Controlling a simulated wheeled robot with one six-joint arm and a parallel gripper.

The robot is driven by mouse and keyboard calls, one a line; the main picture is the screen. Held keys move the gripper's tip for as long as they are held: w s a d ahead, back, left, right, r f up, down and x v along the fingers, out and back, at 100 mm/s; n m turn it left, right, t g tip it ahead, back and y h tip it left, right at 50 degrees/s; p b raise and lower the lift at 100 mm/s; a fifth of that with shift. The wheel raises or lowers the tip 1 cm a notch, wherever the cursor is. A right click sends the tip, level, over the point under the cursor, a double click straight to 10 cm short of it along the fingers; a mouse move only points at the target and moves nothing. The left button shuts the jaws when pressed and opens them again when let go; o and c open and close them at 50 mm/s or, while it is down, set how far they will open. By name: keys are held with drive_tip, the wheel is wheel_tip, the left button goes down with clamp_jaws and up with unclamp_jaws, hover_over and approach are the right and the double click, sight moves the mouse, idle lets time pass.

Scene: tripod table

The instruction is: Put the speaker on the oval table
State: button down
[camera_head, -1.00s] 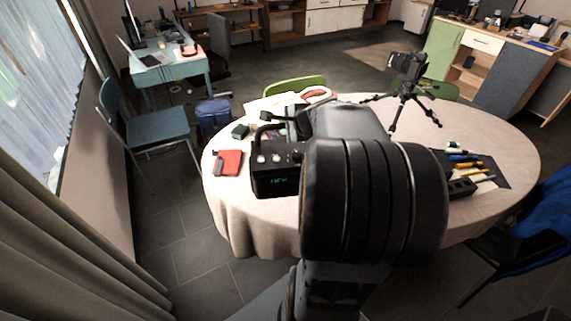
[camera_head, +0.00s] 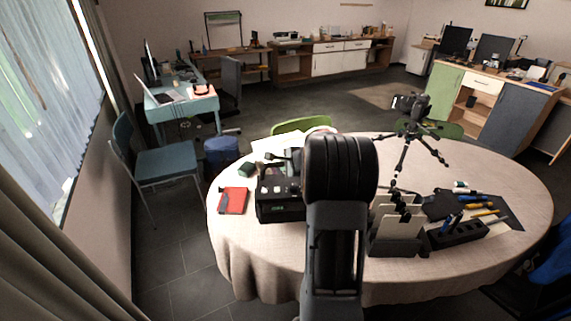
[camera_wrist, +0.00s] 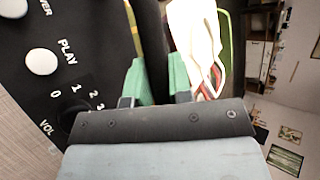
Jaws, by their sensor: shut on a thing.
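The speaker (camera_head: 280,203) is a black box with white knobs on top, at the front left of the oval table (camera_head: 262,258). In the wrist view its black face (camera_wrist: 70,75) shows white buttons and the words PLAY and VOL. My gripper (camera_wrist: 158,84) has green finger pads on either side of a dark upright bar, which looks like the speaker's handle. It is shut on it. In the head view my arm hides the gripper. I cannot tell whether the speaker's base touches the cloth.
A red notebook (camera_head: 233,200) lies left of the speaker. A camera on a tripod (camera_head: 411,125) stands at the back right. A black organiser (camera_head: 457,233) and a holder with upright panels (camera_head: 396,230) stand right of my arm. A blue chair (camera_head: 165,163) is at the left.

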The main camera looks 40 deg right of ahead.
drive_tip(key=shift+w+d+f, duration=0.15)
drive_tip(key=shift+w+f, duration=0.1)
drive_tip(key=shift+w, duration=0.15)
drive_tip(key=shift+f+b, duration=0.5)
drive_tip(key=shift+f, duration=1)
drive_tip(key=c, duration=1.4)
unclamp_jaws()
drive_tip(key=shift+f, duration=0.25)
drive_tip(key=o, duration=0.4)
drive_tip(key=shift+c, duration=0.2)
drive_tip(key=shift+r, duration=0.1)
drive_tip(key=shift+s, duration=0.1)
